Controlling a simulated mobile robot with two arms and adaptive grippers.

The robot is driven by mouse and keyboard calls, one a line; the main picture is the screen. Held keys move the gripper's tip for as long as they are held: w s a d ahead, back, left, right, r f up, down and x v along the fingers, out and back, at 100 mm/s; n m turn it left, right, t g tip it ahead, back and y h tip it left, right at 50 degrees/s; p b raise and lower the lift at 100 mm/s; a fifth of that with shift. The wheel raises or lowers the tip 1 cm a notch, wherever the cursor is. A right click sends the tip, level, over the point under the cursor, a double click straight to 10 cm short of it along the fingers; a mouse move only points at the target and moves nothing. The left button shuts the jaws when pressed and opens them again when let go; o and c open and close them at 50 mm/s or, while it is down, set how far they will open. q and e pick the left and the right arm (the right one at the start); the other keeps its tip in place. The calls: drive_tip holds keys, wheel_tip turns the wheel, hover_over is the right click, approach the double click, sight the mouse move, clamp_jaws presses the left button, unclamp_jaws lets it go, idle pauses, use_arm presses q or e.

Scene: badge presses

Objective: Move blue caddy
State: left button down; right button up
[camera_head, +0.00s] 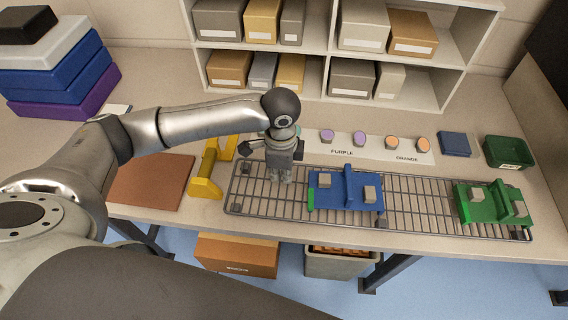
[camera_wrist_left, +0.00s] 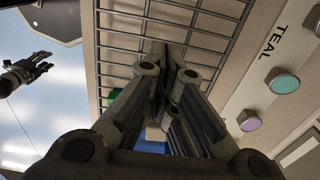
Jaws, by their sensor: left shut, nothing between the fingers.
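The blue caddy (camera_head: 326,199), with an upright blue divider, grey blocks and a green strip on its left edge, sits on the wire rack (camera_head: 262,208). My left gripper (camera_head: 279,179) points down over the left part of the rack, left of the caddy and apart from it. It is shut and empty. In the left wrist view its fingers (camera_wrist_left: 168,78) meet over the rack, and a small piece of blue (camera_wrist_left: 155,134) shows between them, mostly hidden. A dark gripper, seemingly my right one (camera_wrist_left: 30,72), hangs at the left of that view; its jaws are too small to read.
A green caddy (camera_head: 478,211) sits on the rack's right end. Behind are purple and orange buttons on a labelled strip (camera_head: 375,146), a blue block (camera_head: 455,144) and a green bin (camera_head: 509,152). A yellow press (camera_head: 207,172) stands left of my gripper, beside a brown mat (camera_head: 150,184).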

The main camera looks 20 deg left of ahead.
sight(296, 191)
use_arm(q)
wheel_tip(296, 191, down, 4)
drive_tip(key=d, duration=0.1)
drive_tip(key=w+d+p, duration=0.1)
drive_tip(key=d, duration=0.1)
drive_tip(key=shift+f, duration=0.2)
drive_tip(key=shift+w+d+f, duration=0.1)
drive_tip(key=shift+d, duration=0.35)
